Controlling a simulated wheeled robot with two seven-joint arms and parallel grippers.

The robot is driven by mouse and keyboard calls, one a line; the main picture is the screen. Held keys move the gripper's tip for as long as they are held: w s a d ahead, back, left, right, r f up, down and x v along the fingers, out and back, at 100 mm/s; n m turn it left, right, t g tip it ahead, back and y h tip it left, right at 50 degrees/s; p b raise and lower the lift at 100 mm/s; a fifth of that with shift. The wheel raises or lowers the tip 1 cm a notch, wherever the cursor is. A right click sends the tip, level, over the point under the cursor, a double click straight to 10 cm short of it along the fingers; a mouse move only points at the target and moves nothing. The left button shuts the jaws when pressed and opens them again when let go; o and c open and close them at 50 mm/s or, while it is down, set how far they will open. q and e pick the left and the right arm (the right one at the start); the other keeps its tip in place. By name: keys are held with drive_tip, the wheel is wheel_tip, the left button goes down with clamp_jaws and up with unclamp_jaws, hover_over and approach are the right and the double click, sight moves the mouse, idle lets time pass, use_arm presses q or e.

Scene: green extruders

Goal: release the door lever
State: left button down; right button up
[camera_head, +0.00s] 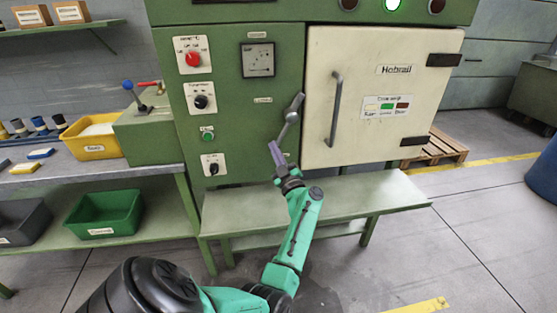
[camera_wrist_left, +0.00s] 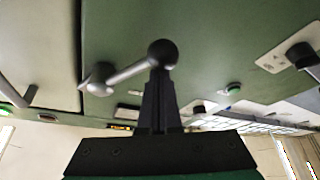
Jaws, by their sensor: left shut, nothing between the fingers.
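The door lever (camera_head: 292,117) is a grey rod on the green cabinet front, just left of the closed cream door (camera_head: 350,110). It slants down toward my left gripper (camera_head: 274,149). In the left wrist view the lever's rod (camera_wrist_left: 128,73) runs from a round hub at the left to a dark ball at its end. My left gripper (camera_wrist_left: 158,78) is shut and empty, with its fingertips right at the ball. I cannot tell whether they touch it. My right gripper is not in view.
A vertical handle (camera_head: 336,108) stands out from the door, right of the lever. A low green bench (camera_head: 375,197) runs below the cabinet. Knobs and a red button (camera_head: 193,59) sit on the panel at the left. A side table holds a yellow bin (camera_head: 92,151).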

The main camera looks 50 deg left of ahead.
use_arm(q)
drive_tip(key=shift+w+d+f+n+g+b, duration=0.3)
drive_tip(key=shift+w+n+g+b, duration=0.2)
drive_tip(key=shift+n, duration=0.4)
drive_tip(key=shift+w+d+f+n+g+b, duration=0.15)
drive_tip(key=shift+w+f+n+g+b, duration=0.3)
drive_tip(key=shift+n, duration=0.45)
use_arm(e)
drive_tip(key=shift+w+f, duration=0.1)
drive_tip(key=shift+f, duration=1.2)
use_arm(q)
drive_tip(key=shift+r, duration=0.1)
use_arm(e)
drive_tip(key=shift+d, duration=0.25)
